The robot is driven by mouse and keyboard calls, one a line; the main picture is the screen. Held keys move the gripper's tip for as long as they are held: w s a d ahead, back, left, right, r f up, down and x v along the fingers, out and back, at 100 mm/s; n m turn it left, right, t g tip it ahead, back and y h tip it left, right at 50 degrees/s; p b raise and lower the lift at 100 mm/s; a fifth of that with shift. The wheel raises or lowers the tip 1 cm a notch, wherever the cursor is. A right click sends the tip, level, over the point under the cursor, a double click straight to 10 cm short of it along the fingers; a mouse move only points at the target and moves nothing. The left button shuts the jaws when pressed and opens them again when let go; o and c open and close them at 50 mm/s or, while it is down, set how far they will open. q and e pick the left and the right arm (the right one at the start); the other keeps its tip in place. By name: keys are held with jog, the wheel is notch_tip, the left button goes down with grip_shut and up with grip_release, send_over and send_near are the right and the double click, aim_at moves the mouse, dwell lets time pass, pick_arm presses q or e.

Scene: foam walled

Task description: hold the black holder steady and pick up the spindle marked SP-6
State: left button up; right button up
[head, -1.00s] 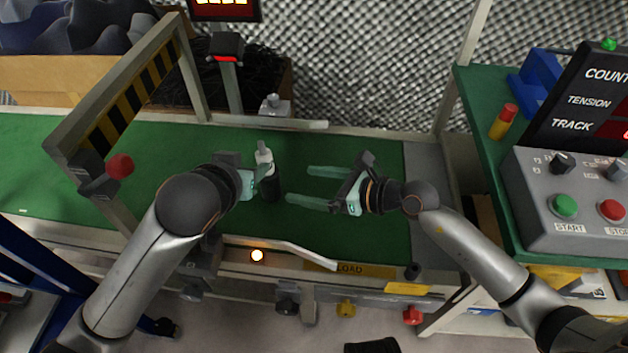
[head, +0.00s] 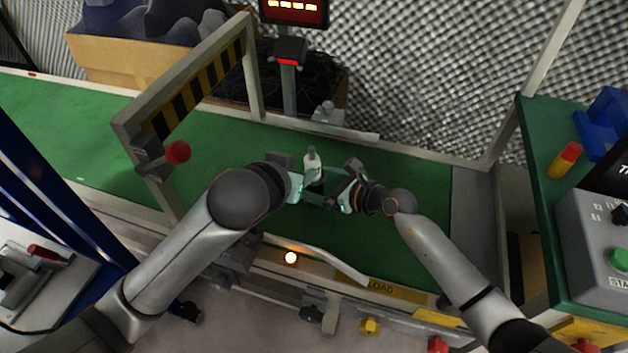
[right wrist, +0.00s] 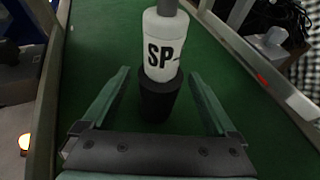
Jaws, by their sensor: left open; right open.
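A white spindle (head: 312,163) with a grey top stands upright in the black holder (head: 316,186) on the green belt. In the right wrist view, the spindle (right wrist: 164,50) shows black "SP-" lettering; its number is turned out of sight. The holder (right wrist: 158,100) shows below it. My right gripper (right wrist: 159,74) is open, with one finger on each side of the holder; contact is not clear. In the head view my left gripper (head: 308,184) is open at the left side of the holder, its fingertips partly hidden.
A striped yellow-black gantry (head: 200,85) with a red knob (head: 178,152) stands at left. Grey guide rails (head: 345,133) edge the belt. A green side table (head: 535,170) with a control box (head: 600,245) is at right. The belt is clear around the holder.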

jog(key=shift+w+a+f, duration=0.1)
jog(key=shift+w+a, duration=0.1)
jog(key=shift+a, duration=0.05)
grip_shut()
dwell(0.8)
